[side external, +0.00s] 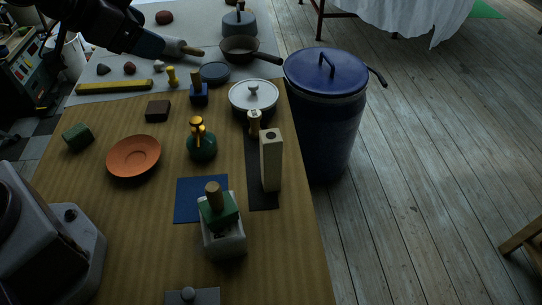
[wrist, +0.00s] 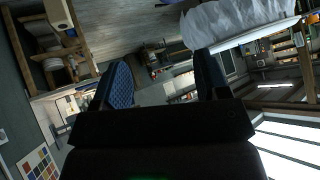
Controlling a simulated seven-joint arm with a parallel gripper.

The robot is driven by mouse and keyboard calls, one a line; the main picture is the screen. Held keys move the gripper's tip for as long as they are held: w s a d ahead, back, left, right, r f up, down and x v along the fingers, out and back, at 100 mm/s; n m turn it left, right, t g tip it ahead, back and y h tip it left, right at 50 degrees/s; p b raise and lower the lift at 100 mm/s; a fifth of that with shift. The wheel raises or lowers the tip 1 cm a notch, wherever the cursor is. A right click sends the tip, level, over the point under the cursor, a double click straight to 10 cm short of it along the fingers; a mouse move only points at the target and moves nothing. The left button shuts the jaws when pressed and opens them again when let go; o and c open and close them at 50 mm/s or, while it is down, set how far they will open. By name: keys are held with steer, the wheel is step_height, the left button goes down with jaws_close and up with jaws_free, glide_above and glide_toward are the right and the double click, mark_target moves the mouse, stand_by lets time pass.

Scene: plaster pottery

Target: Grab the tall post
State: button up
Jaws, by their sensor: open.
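The tall post (side external: 271,160) is a cream rectangular block with a dark spot on its top. It stands upright on a narrow dark mat (side external: 262,199) near the right edge of the wooden table. My gripper (side external: 150,43) is at the upper left in the side external view, far from the post and over the table's far end. In the wrist view my gripper (wrist: 163,75) has its two blue-padded fingers wide apart with nothing between them. The post cannot be made out in the wrist view, which looks out across the room.
A small wooden peg piece (side external: 254,122) and a lidded pot (side external: 253,96) stand just behind the post. A green bottle (side external: 202,147) is to its left. A green-topped block with a knob (side external: 219,211) is in front. A blue bin (side external: 325,105) stands beyond the table's right edge.

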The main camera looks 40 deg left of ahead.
steer(key=w+d+f+m+t+h, duration=0.1)
steer(key=w+d+f+m+h, duration=0.15)
steer(key=w+f, duration=0.2)
steer(key=m+t+h, duration=0.2)
steer(key=t+h, duration=0.2)
steer(key=h, duration=0.4)
glide_toward(281, 137)
steer(key=shift+h, duration=0.25)
steer(key=w+d, duration=0.1)
steer(key=w+d+f, duration=0.1)
steer(key=w, duration=0.1)
steer(key=shift+w+d, duration=0.25)
steer(key=shift+w, duration=0.1)
steer(key=shift+x, duration=2.95)
steer(key=shift+w+a, duration=0.15)
steer(key=shift+a, duration=0.1)
jaws_close()
